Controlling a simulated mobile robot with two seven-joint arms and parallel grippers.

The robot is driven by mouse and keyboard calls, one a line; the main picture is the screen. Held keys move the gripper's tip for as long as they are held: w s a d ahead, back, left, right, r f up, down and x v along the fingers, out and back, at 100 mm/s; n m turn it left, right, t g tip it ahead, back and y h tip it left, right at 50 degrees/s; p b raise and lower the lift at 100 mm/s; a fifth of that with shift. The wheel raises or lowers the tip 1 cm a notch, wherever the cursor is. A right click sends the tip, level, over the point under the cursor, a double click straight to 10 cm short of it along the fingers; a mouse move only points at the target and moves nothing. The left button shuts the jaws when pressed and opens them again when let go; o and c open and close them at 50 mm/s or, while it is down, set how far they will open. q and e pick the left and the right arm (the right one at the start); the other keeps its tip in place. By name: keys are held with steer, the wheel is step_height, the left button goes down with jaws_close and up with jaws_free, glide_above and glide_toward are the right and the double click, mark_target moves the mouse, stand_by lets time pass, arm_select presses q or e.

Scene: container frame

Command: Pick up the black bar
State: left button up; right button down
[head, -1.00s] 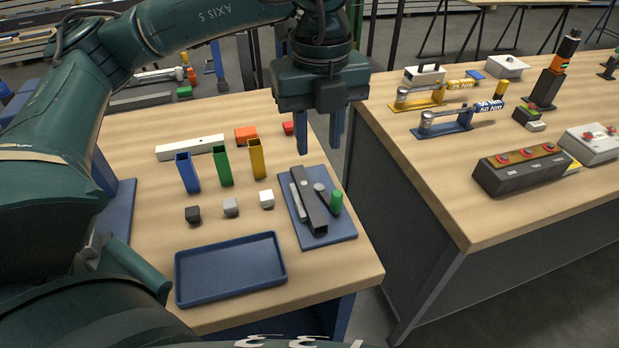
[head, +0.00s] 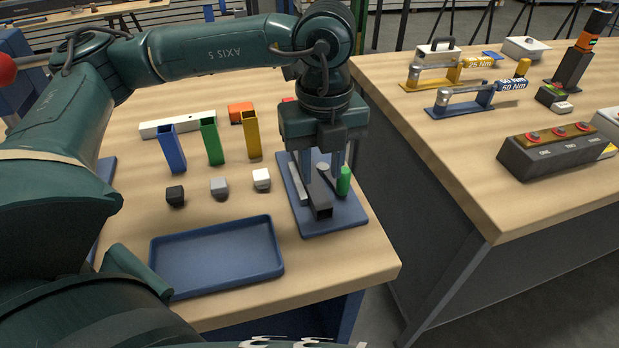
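The black bar (head: 320,203) lies on a small blue board (head: 347,217) at the right side of the near table. Its near end shows; its far part is hidden under my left gripper. My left gripper (head: 323,173) points down over the board, fingers apart, one on each side of the bar's far part. I cannot tell whether the fingers touch the bar. A grey bar (head: 297,187) lies to its left, and a green cylinder (head: 344,181) stands to its right. My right gripper is not in view.
An empty blue tray (head: 217,258) lies at the front left. Three small cubes (head: 219,187) and blue, green and yellow holders (head: 212,141) stand behind it. A second table with a button box (head: 555,148) is to the right, across a gap.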

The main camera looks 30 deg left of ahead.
mark_target(321, 199)
arm_select(q)
step_height(321, 199, down, 8)
steer(key=shift+w+r+p, duration=0.1)
steer(key=shift+w+p, duration=0.05)
steer(key=shift+p, duration=0.3)
steer(key=c, duration=0.7)
